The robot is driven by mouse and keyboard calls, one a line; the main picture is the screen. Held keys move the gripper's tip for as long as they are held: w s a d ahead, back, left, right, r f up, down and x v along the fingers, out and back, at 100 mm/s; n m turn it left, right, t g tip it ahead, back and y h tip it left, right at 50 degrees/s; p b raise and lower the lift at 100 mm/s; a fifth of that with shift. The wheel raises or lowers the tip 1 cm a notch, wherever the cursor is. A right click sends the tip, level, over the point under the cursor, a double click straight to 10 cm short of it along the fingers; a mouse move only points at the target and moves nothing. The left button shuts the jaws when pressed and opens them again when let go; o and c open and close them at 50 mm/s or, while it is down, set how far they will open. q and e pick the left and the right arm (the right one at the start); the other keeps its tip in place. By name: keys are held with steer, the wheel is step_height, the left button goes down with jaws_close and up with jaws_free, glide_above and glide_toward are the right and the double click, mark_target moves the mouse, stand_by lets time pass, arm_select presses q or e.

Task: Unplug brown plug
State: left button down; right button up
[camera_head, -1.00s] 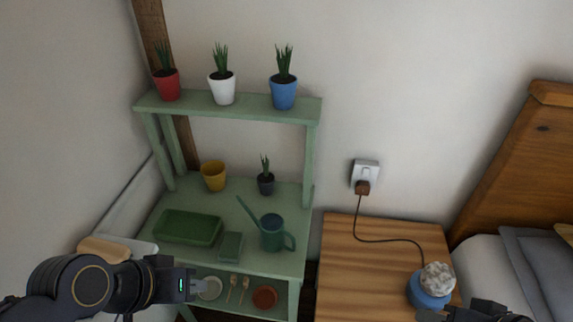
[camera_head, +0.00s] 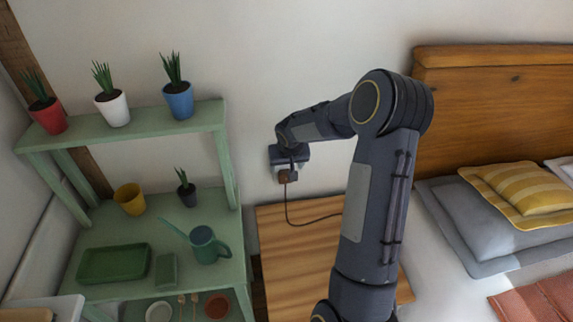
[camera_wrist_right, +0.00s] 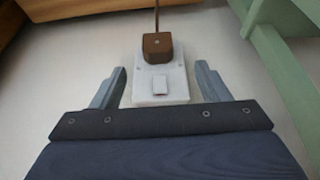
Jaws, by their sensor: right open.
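The brown plug (camera_head: 285,176) sits in the white wall socket (camera_head: 277,171), with its dark cord (camera_head: 312,221) running down to the nightstand. In the right wrist view the brown plug (camera_wrist_right: 157,46) is on the socket plate (camera_wrist_right: 160,82), beyond the fingertips. My right gripper (camera_wrist_right: 162,68) is open, its two fingers on either side of the plate, with nothing between them but a view of the socket. In the head view the right gripper (camera_head: 291,165) is at the socket, and its arm hides part of the plate. My left gripper is not in view.
A green shelf (camera_head: 225,165) with potted plants and a watering can (camera_head: 208,246) is on the left. The bed's headboard (camera_head: 490,95) is on the right.

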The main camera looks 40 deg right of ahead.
mark_target(286, 176)
steer(key=x, duration=0.6)
steer(key=p+x, duration=0.1)
steer(key=x, duration=0.2)
steer(key=shift+w+d+f, duration=0.1)
steer(key=shift+w+d, duration=0.1)
steer(key=shift+d, duration=0.15)
steer(key=shift+c, duration=0.4)
steer(key=c, duration=1)
steer(key=shift+s+a+b, duration=0.15)
steer(key=shift+s+b, duration=0.05)
steer(key=shift+b, duration=0.1)
steer(key=shift+s+a+b, duration=0.4)
steer(key=shift+s+b, duration=0.2)
steer(key=shift+s, duration=0.15)
steer(key=shift+s+a+b, duration=0.4)
steer(key=shift+s+b, duration=0.25)
steer(key=shift+s, duration=0.1)
steer(key=shift+s+a+b, duration=0.4)
steer(key=shift+s+b, duration=0.2)
steer(key=shift+s, duration=0.15)
